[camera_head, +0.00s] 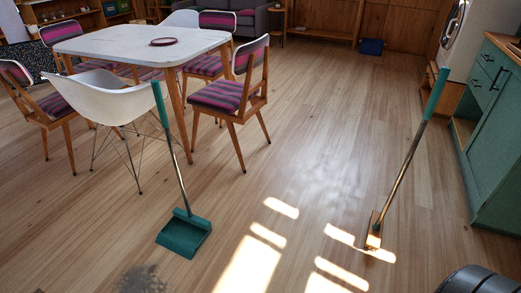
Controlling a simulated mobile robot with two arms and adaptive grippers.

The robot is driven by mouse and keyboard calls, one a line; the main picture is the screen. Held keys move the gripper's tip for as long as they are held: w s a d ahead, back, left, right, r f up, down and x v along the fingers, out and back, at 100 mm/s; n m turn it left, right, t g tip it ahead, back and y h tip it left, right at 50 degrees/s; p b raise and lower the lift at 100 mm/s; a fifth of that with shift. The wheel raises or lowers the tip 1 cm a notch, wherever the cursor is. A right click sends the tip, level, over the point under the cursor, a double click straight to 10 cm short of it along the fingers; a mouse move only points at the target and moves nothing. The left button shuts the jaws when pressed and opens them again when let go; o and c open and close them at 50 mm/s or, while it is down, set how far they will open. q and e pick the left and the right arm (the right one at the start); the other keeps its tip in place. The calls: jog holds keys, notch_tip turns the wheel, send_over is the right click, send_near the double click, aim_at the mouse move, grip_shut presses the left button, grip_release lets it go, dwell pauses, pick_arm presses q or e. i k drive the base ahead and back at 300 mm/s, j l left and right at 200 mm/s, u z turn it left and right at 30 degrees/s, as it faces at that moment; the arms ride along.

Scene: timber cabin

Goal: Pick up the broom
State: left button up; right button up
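The broom (404,168) stands on the wooden floor at the right, its handle leaning to the right. It has a green grip at the top, a thin metallic shaft and a small brownish head resting on the floor in a patch of sunlight. Nothing holds it. A green long-handled dustpan (184,234) stands to its left, its handle leaning to the left.
A white table (140,45) with striped chairs and a white shell chair (100,97) stands at the left. A green cabinet (490,150) lines the right. Grey dirt (140,281) lies at the bottom left. The floor between the dustpan and the broom is clear.

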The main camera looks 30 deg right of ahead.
aim_at(373, 241)
jog(key=z, duration=2.05)
jog(key=i+l+z, duration=0.1)
jog(key=i, duration=0.4)
jog(key=i+l, duration=0.1)
jog(key=i, duration=0.35)
jog(key=z, duration=0.05)
